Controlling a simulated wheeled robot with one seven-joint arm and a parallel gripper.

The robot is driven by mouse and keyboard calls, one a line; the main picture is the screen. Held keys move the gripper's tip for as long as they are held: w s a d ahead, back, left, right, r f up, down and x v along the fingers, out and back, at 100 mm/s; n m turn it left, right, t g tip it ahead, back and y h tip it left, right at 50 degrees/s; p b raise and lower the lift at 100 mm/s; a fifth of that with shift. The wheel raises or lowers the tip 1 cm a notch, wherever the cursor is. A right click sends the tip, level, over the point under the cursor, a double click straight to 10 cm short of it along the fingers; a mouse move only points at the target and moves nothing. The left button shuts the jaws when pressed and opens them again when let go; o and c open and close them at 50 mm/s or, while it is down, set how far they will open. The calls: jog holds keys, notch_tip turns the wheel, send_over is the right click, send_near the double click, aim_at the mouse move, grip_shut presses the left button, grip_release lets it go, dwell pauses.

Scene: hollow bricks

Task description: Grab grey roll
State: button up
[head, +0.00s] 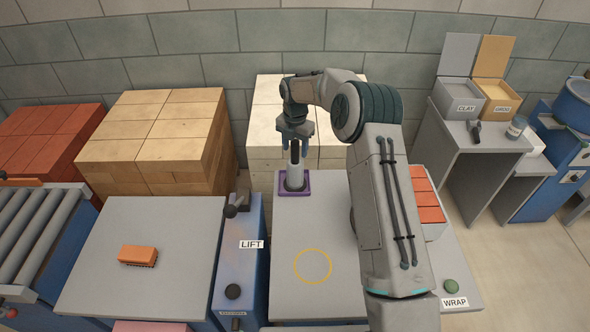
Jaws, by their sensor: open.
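A light grey roll (295,176) stands upright on a purple square base (284,191) at the back left of the grey table. A dark upper part rises from it. My gripper (294,147) points down over the roll, its open fingers on either side of the dark top. I cannot tell whether they touch it. My arm comes from the right and covers part of the table.
An orange circle (313,266) marks the clear front of the table (330,215). The blue LIFT unit (250,275) stands left of it. Brick stacks (158,135) stand behind; red bricks (425,195) lie right of my arm.

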aim_at(295, 153)
jog(key=shift+f+p, duration=0.3)
jog(key=shift+f, duration=1.2)
grip_shut()
jog(key=shift+w, duration=0.1)
jog(key=shift+r, duration=0.15)
